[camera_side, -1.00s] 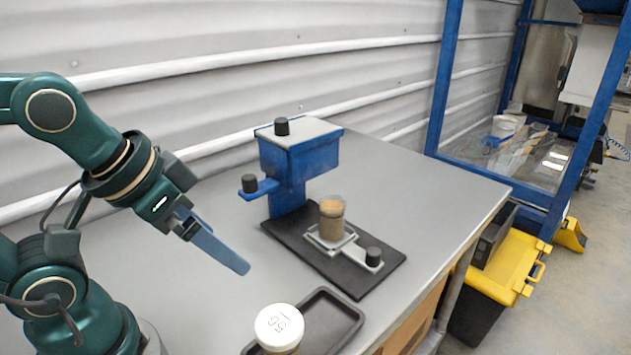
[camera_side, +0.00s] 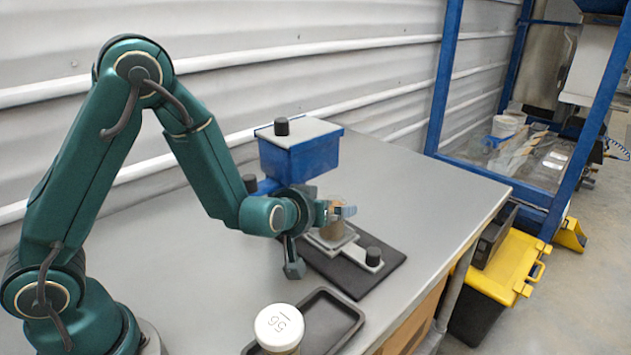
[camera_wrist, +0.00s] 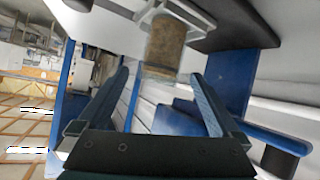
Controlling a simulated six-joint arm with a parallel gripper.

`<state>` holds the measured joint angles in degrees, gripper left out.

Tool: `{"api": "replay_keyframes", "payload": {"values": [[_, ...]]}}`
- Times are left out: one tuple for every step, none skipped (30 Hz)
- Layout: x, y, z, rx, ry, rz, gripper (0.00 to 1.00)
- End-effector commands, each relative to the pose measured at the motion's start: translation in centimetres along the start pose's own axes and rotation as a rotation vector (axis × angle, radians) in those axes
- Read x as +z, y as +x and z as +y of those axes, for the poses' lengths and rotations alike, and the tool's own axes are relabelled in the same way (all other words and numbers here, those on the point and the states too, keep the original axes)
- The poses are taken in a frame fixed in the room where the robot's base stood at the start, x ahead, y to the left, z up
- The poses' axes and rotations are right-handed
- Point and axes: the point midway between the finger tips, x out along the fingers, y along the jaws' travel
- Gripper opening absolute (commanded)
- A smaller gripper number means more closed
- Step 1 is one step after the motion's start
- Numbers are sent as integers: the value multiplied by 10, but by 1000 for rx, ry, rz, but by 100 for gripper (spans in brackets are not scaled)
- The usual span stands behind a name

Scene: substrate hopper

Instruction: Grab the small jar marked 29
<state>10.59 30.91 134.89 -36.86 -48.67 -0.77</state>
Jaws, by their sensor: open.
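An open clear jar with brown filling (camera_side: 336,229) stands upright on the light grey holder (camera_side: 320,243) below the blue hopper (camera_side: 300,160). It also shows upside down at the top of the wrist view (camera_wrist: 165,42). A second jar with a white lid (camera_side: 279,326) stands at the front tray; the dark marks on its lid look like 56 or similar. I see no 29 on either jar. My gripper (camera_side: 319,240) is open and empty at the filled jar. In the wrist view, the jar lies between and just beyond the spread fingertips (camera_wrist: 159,76).
The black base plate (camera_side: 350,280) carries the holder and a black knob (camera_side: 373,256). A dark empty-looking tray (camera_side: 335,318) lies in front. The grey table (camera_side: 430,195) is clear to the right. A yellow toolbox (camera_side: 510,265) stands beyond the table's edge.

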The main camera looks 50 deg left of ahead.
Motion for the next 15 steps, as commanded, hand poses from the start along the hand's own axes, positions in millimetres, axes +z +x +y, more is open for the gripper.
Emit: {"api": "replay_keyframes", "payload": {"values": [[5, 5, 0, -9, 45, 13, 100], [5, 8, 0, -12, 68, 25, 100], [6, 10, 0, -16, 97, 38, 100], [7, 12, 0, -19, 117, 46, 100], [7, 13, 0, -21, 132, 53, 100], [8, 14, 0, -23, 148, 59, 100], [8, 15, 0, -25, 158, 63, 100], [7, 16, 0, -25, 163, 66, 100], [7, 18, 0, -26, 167, 69, 100], [7, 20, 0, -26, 168, 69, 100], [7, 23, 0, -26, 169, 69, 100], [6, 27, 0, -26, 169, 70, 100], [6, 30, 0, -27, 168, 69, 100], [6, 34, 0, -27, 167, 69, 100], [6, 39, -1, -27, 168, 68, 100]]}}
